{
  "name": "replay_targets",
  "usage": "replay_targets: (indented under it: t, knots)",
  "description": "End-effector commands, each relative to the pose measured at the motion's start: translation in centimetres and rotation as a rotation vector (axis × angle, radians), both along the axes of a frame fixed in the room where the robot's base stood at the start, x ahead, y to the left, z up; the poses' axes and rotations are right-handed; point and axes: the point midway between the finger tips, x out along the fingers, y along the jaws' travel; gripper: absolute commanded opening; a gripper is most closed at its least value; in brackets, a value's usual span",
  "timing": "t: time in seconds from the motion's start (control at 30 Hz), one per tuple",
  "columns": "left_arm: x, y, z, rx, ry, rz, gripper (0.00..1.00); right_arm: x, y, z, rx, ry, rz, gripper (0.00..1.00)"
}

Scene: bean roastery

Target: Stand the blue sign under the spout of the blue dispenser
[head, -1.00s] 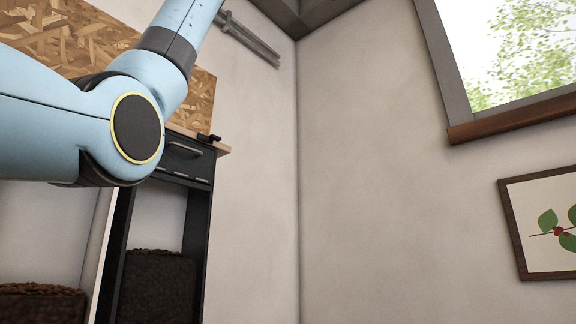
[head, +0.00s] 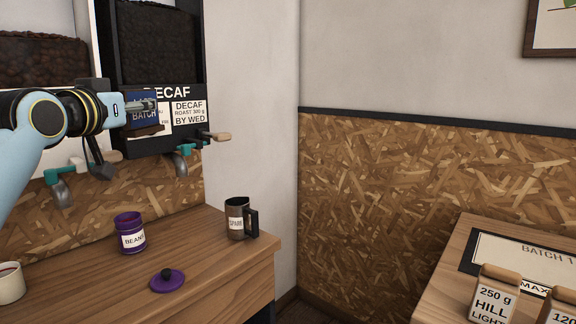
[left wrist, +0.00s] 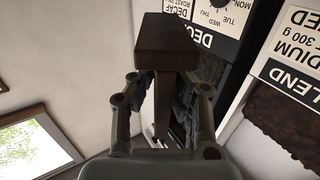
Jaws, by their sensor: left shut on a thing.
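My left gripper (head: 140,104) is shut on the blue sign (head: 145,116), a dark blue panel with pale lettering and a brown foot. It holds the sign raised, in front of the black DECAF dispenser (head: 158,50). In the left wrist view the brown foot (left wrist: 165,42) shows between the fingers (left wrist: 162,100). The DECAF dispenser has a metal spout (head: 181,163) with a teal valve. A second spout (head: 62,193) hangs at the left, under a dispenser partly behind my arm. I cannot make out a blue dispenser body. My right gripper is not in view.
On the wooden counter (head: 215,265) stand a purple BEANS jar (head: 131,235), a purple lid (head: 167,281), a dark SPARE jug (head: 238,218) and a pale cup (head: 9,284). Bare counter lies between them. Another table with a labelled bag (head: 494,295) is at right.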

Motion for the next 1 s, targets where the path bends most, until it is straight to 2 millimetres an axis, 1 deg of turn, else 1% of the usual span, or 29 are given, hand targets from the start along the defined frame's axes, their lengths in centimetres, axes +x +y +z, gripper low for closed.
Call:
replay_targets:
  t: [0.03, 0.07, 0.1, 0.17, 0.2, 0.27, 0.3, 0.4, 0.5, 0.63, 0.77, 1.0]
  knots:
    - [-2.0, -0.4, -3.9, 0.003, 0.009, -0.04, 0.0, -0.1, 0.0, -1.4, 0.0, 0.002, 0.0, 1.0]
    - [-3.1, -0.8, -5.5, 0.003, 0.01, -0.065, 0.0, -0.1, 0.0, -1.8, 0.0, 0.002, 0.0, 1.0]
    - [-4.8, -1.3, -7.5, 0.004, 0.01, -0.099, 0.0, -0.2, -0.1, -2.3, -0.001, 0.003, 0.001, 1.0]
    - [-7.4, -2.1, -10.2, 0.003, 0.01, -0.149, 0.0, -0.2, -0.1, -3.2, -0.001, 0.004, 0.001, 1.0]
    - [-9.1, -2.6, -11.8, 0.003, 0.009, -0.18, 0.0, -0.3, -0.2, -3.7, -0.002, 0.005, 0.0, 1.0]
    - [-11.7, -3.5, -13.9, 0.003, 0.009, -0.225, 0.0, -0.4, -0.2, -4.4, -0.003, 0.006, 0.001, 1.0]
    - [-13.4, -3.9, -15.0, 0.003, 0.008, -0.251, 0.0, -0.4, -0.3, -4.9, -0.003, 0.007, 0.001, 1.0]
    - [-17.1, -5.0, -17.2, 0.001, 0.008, -0.305, 0.0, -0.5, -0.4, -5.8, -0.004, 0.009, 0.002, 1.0]
    - [-19.7, -5.8, -18.4, 0.0, 0.005, -0.34, 0.0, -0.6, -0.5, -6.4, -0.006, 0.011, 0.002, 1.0]
    - [-21.6, -6.3, -19.1, -0.001, 0.003, -0.363, 0.0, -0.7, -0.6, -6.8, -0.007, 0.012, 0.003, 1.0]
    - [-22.2, -6.5, -19.2, 0.001, 0.001, -0.369, 0.0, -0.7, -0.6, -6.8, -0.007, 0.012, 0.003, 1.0]
    - [-22.2, -6.4, -19.1, 0.0, 0.001, -0.369, 0.0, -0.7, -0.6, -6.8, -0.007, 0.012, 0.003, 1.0]
